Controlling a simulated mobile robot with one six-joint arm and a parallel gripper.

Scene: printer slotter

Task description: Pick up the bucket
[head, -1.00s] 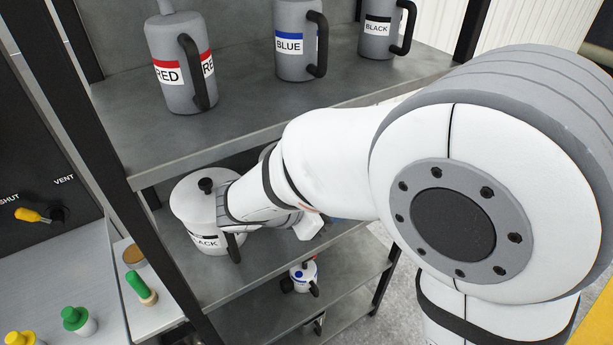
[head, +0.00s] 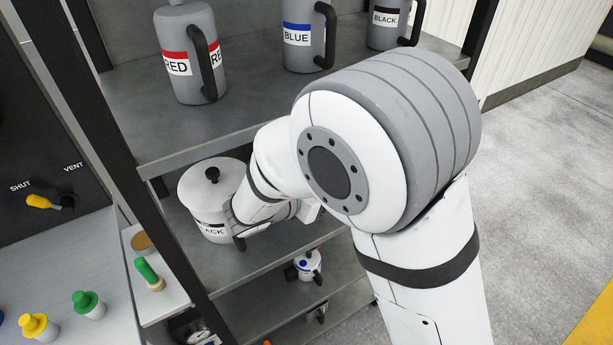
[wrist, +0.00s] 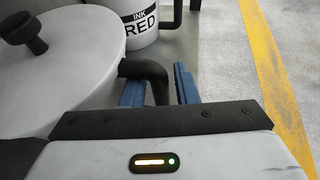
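A white bucket (head: 196,210) with a flat lid, a black knob and a "BLACK" label stands upright on the middle shelf. Its lid (wrist: 85,65) fills the left of the wrist view. Its dark handle (wrist: 150,72) sticks out to the right. My gripper (wrist: 160,90) is at this handle, its two blue fingers apart. The handle lies between the fingers, closer to the left one, with a gap on the right. In the head view my wrist hides part of the bucket's right side and most of the fingers.
A white container labelled "INK RED" (wrist: 140,25) stands behind the bucket. Grey jugs stand on the shelf above, including a red-labelled jug (head: 190,85) and a blue-labelled jug (head: 303,55). A small white can (head: 308,266) is on a lower shelf. A dark shelf post (head: 140,180) stands left.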

